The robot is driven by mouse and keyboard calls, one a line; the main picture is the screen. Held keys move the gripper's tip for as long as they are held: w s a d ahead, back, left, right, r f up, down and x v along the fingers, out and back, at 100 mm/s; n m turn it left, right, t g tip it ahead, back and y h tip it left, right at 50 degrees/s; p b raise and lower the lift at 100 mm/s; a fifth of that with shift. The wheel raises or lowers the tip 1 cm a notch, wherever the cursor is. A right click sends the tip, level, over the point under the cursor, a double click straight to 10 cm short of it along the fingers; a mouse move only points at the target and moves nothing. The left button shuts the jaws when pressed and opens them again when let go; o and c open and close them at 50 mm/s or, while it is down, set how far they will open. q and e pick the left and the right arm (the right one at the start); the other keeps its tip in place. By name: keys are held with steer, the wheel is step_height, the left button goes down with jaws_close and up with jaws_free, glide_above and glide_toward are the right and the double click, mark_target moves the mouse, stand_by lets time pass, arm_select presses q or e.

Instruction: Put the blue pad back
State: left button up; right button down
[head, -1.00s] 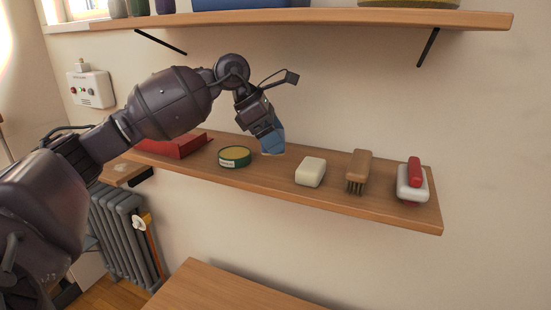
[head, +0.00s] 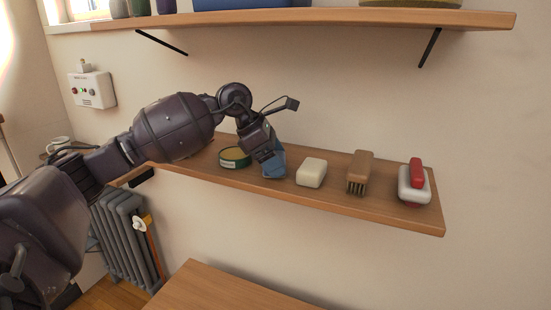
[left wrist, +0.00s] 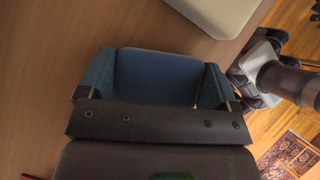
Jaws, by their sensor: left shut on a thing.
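The blue pad (head: 275,166) is at the lower wooden shelf (head: 390,212), between a green tin and a cream block. It is partly hidden by my left gripper (head: 267,152), which is shut on it from above. In the left wrist view the pad (left wrist: 155,77) lies between the two fingers of the left gripper (left wrist: 154,85). The pad's lower end looks at or just above the shelf surface; I cannot tell if it touches. My right gripper is out of view.
The round green tin (head: 235,157) stands close left of the pad, the cream block (head: 312,172) close right. Further right are a brush (head: 360,172) and a white piece with a red top (head: 413,187). An upper shelf (head: 300,21) hangs above.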

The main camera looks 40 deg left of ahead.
arm_select(q)
steer(key=o, duration=0.6)
steer(key=shift+f, duration=0.15)
steer(key=shift+o, duration=0.2)
steer(key=shift+a+r, duration=0.1)
steer(key=shift+r, duration=0.3)
steer(key=p+v, duration=0.1)
steer(key=v, duration=1)
steer(key=shift+s+r, duration=0.2)
steer(key=shift+r, duration=0.05)
steer(key=shift+a, duration=0.1)
